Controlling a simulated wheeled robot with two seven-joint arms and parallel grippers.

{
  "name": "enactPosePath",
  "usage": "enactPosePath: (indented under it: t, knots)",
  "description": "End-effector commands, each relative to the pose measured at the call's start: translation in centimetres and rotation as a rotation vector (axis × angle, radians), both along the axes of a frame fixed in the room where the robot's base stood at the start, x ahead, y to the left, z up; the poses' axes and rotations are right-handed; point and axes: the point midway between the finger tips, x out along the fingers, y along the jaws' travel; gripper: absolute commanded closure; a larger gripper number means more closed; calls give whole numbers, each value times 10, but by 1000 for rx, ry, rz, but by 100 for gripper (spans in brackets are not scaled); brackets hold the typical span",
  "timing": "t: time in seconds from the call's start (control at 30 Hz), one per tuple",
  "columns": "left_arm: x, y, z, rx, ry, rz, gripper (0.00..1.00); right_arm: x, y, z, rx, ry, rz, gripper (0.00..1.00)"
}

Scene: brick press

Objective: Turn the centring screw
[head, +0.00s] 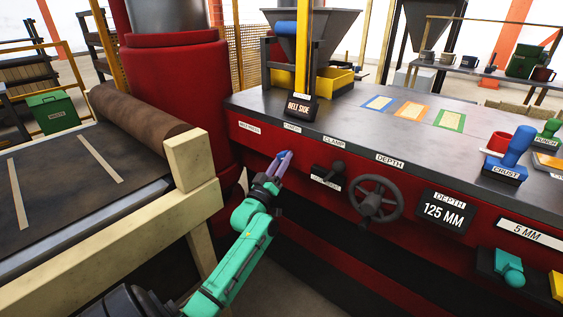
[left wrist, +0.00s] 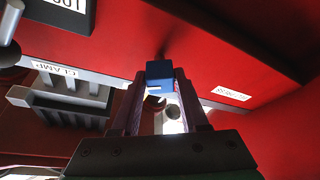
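The centring screw shows in the left wrist view as a small blue block-shaped head (left wrist: 160,70) with a white mark, on the red front of the press. My left gripper (head: 285,156) reaches the red front below the left labels in the head view. In the left wrist view its two fingers (left wrist: 160,88) lie along both sides of the blue head and look closed against it. My right gripper is not in view.
Right of my left gripper are the clamp lever (head: 336,167) and the dark depth handwheel (head: 376,200), close by. The depth display (head: 443,211) reads 125 MM. A conveyor belt (head: 70,190) with a pale wooden frame stands left of my arm.

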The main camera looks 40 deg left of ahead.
Motion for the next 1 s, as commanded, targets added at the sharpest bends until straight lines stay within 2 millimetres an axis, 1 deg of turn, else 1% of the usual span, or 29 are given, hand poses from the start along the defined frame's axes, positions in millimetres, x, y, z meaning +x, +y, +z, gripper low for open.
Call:
enactPosePath:
  t: [0.03, 0.07, 0.33, 0.47, 0.57, 0.67, 0.8, 0.9, 1.0]
  knots:
    - [0, 0, 1, 0, -1, 0, 33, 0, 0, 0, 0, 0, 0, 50]
    - [0, 0, 1, 0, -1, 0, 30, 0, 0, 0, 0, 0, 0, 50]
    - [0, 0, 0, -1, 0, 0, 30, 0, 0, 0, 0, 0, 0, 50]
    - [-8, -2, -4, -2, 2, 0, 30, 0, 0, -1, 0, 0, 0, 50]
    - [-24, -6, -11, -3, 4, 0, 30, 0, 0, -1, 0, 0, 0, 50]
    - [-48, -11, -21, -1, 5, 0, 30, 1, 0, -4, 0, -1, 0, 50]
    - [-87, -20, -35, -1, 6, 0, 30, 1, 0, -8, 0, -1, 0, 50]
    - [-110, -25, -42, 0, 4, 0, 30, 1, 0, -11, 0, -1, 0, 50]
    - [-126, -29, -48, -1, 3, 1, 30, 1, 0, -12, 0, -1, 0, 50]
